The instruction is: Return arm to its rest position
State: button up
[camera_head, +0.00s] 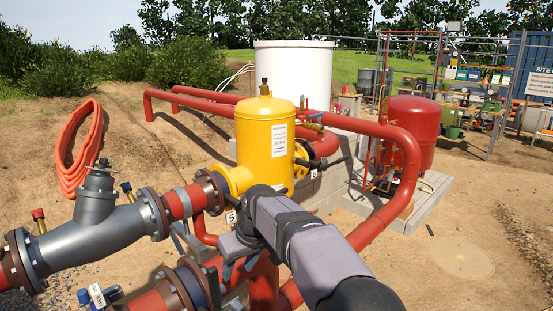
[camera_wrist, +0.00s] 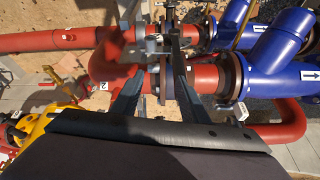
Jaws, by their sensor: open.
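My arm (camera_head: 305,240) reaches from the bottom right of the head view over the red pipework. My gripper (camera_head: 230,268) is at its far end, in front of the yellow vessel (camera_head: 265,140) and low among the pipes; its fingers are partly hidden there. In the wrist view my gripper (camera_wrist: 154,60) is open, with its two dark fingers apart over a red pipe (camera_wrist: 200,78) and a flanged valve. I see nothing held between the fingers. Whether a finger touches the pipe or valve, I cannot tell.
A grey valve body (camera_head: 97,225) with flanges stands at the left. Blue fittings (camera_wrist: 270,48) lie right in the wrist view. A red tank (camera_head: 408,135) stands on a concrete plinth. An orange hose (camera_head: 78,150) lies on the bank. Open sandy ground (camera_head: 460,215) is at the right.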

jog(key=s+d+f+m+h, duration=0.15)
jog(key=s+d+f, duration=0.4)
jog(key=d, duration=0.55)
jog(key=s+d+f+m+g+h+b, duration=0.1)
jog(key=s+d+f+m, duration=0.1)
jog(key=s+d+f, duration=0.45)
jog(key=s+d+f+m+g+b, duration=0.1)
jog(key=s+d+m, duration=0.15)
jog(key=s, duration=0.75)
jog(key=s+d+f+m+g+h, duration=0.1)
jog(key=s+d+f, duration=0.35)
jog(key=s, duration=0.35)
notch_tip(320, 180, down, 52)
jog(key=b, duration=5.2)
jog(key=shift+w+d+r, duration=0.2)
jog(key=shift+d+r, duration=0.05)
jog(key=shift+y, duration=0.25)
